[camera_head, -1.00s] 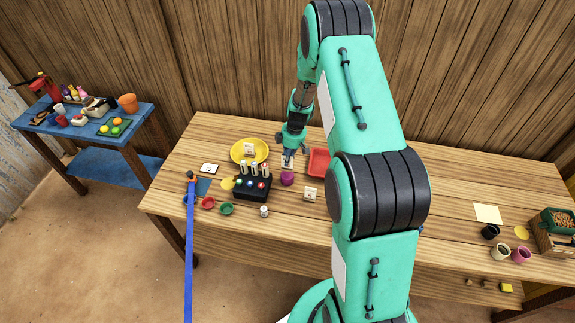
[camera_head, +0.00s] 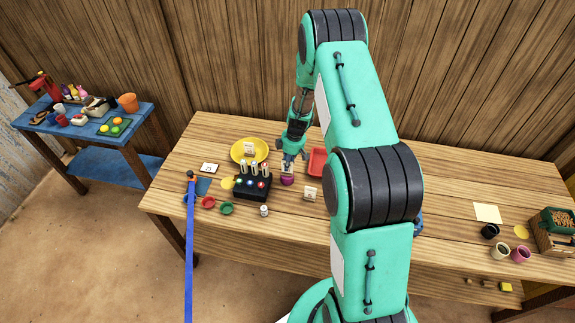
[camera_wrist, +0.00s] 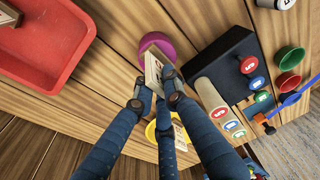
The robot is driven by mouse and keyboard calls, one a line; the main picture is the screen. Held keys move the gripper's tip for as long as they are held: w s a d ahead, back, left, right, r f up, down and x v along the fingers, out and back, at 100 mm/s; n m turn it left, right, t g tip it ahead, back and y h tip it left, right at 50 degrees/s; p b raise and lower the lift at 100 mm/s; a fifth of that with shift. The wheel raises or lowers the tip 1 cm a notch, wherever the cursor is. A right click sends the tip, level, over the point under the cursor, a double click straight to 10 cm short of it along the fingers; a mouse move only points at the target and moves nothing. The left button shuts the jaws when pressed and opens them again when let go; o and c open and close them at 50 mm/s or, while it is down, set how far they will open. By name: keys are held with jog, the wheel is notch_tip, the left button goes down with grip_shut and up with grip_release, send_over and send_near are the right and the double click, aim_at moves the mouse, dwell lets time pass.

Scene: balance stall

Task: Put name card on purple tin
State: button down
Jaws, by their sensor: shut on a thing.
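The name card (camera_wrist: 155,72) is a small pale block with dark marks on its face, held between my fingertips in the wrist view. My gripper (camera_wrist: 158,88) is shut on it. The purple tin (camera_wrist: 168,42) is round and lies just beyond the card, which covers part of it. In the head view, my gripper (camera_head: 291,157) is above the purple tin (camera_head: 287,181), and the card (camera_head: 287,169) shows right over the tin's top. I cannot tell whether card and tin touch.
A black block (camera_head: 251,190) with colored buttons and upright cylinders stands close left of the tin. A red tray (camera_head: 317,161) is to the right, a yellow plate (camera_head: 242,157) with a card behind left. Another card block (camera_head: 310,193) stands in front right. Small bowls (camera_head: 227,208) lie front left.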

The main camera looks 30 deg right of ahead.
jog(key=c, duration=1.8)
grip_release()
jog(key=shift+r, duration=0.15)
notch_tip(320, 180, up, 12)
jog(key=s+d, duration=0.1)
jog(key=shift+s+d, duration=0.15)
